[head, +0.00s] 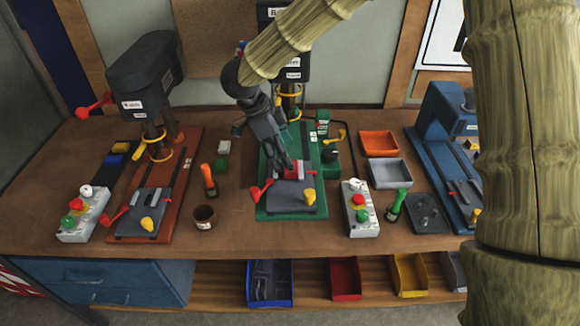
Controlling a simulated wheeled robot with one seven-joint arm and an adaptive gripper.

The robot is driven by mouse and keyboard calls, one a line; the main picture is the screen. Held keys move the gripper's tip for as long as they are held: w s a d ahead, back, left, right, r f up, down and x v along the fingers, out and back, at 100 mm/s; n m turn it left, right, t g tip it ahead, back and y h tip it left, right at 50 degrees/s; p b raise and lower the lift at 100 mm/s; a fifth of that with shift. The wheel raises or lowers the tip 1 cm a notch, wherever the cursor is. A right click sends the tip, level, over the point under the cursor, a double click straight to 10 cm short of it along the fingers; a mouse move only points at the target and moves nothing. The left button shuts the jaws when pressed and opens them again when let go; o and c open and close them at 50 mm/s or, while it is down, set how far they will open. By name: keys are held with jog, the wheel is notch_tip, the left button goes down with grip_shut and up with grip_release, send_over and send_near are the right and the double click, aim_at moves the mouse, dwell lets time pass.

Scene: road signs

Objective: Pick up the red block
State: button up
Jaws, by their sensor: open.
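The red block (301,169) sits at the vise on the green base (266,207) of the middle drill press. It is small in the head view and partly hidden by my gripper. My gripper (284,167) reaches down from the upper left, with its fingertips at the block's left side. The jaws are open. I cannot tell whether the fingers touch the block or stand around it.
A drill press with an orange-brown base (176,182) stands left, and a blue machine (441,123) right. The middle drill's head rises close behind my gripper.

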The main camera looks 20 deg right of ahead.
jog(key=shift+w+d+f+p, duration=0.2)
jog(key=shift+f+p, duration=0.15)
jog(key=shift+f, duration=0.15)
jog(key=shift+w+d+f+p, duration=0.1)
jog(key=shift+d+f+p, duration=0.1)
jog(key=shift+f+p, duration=0.2)
jog(key=shift+s+d+f+p, duration=0.3)
jog(key=shift+s+f, duration=0.35)
jog(key=shift+s, duration=0.05)
jog(key=shift+s+d+f, duration=0.1)
jog(key=shift+s+f, duration=0.05)
jog(key=shift+s, duration=0.1)
jog(key=shift+w+f, duration=0.55)
jog(key=shift+w, duration=0.05)
jog(key=shift+s+r, duration=0.25)
jog(key=shift+s, duration=0.15)
jog(key=c, duration=0.9)
jog(key=shift+w+f, duration=0.1)
jog(key=shift+c, duration=1.4)
